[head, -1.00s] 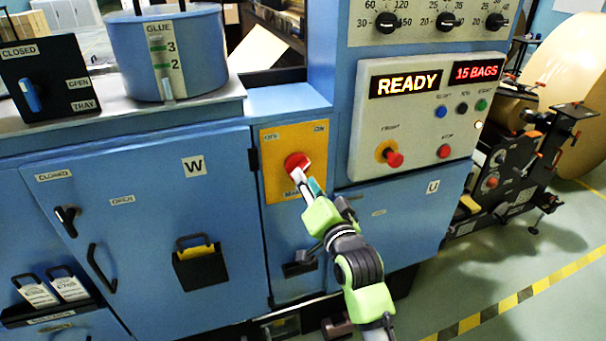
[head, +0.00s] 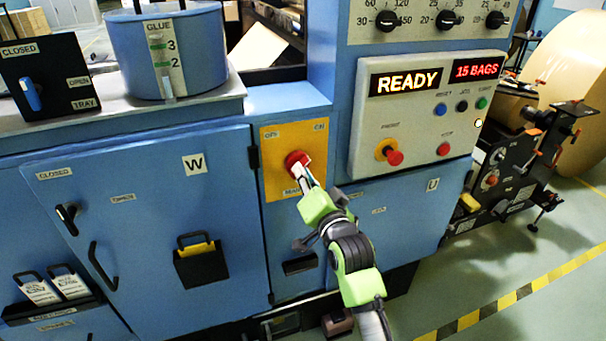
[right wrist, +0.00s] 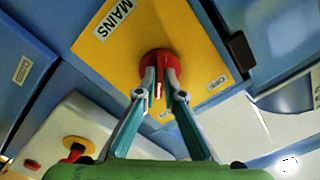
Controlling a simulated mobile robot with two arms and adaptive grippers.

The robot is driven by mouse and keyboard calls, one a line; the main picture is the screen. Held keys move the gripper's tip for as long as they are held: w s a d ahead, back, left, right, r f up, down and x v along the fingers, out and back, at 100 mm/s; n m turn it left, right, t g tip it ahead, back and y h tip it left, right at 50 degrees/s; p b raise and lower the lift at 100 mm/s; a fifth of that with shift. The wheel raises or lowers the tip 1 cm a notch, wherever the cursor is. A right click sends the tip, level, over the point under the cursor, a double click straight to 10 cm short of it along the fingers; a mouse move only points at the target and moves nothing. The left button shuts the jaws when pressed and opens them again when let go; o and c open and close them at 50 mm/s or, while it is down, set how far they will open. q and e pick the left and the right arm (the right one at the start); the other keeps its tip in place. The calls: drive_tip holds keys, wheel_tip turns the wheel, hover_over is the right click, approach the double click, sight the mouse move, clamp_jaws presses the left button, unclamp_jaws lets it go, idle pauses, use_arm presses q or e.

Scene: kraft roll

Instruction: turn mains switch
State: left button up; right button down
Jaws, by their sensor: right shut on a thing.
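The mains switch is a red rotary knob (head: 297,160) on a yellow plate (head: 283,183) with OFF and ON labels at its top and a MAINS label below. My right gripper (head: 306,178) reaches it from below right. In the right wrist view the two fingers (right wrist: 160,90) are shut on the red knob (right wrist: 160,58), one on each side of its grip, over the yellow plate (right wrist: 112,52). A white line shows on the knob between the fingers. The fingers partly hide the knob. My left gripper is not in view.
The control panel (head: 420,135) right of the plate reads READY and 15 BAGS and has a red emergency button (head: 393,157). The blue W door (head: 145,225) is on the left, with a black holder (head: 201,265). The striped floor (head: 530,290) is open at right.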

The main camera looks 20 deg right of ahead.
drive_tip(key=n+p, duration=0.8)
drive_tip(key=n, duration=0.9)
drive_tip(key=shift+d+n, duration=0.15)
drive_tip(key=shift+n, duration=0.45)
drive_tip(key=c, duration=2.1)
unclamp_jaws()
drive_tip(key=shift+c, duration=0.2)
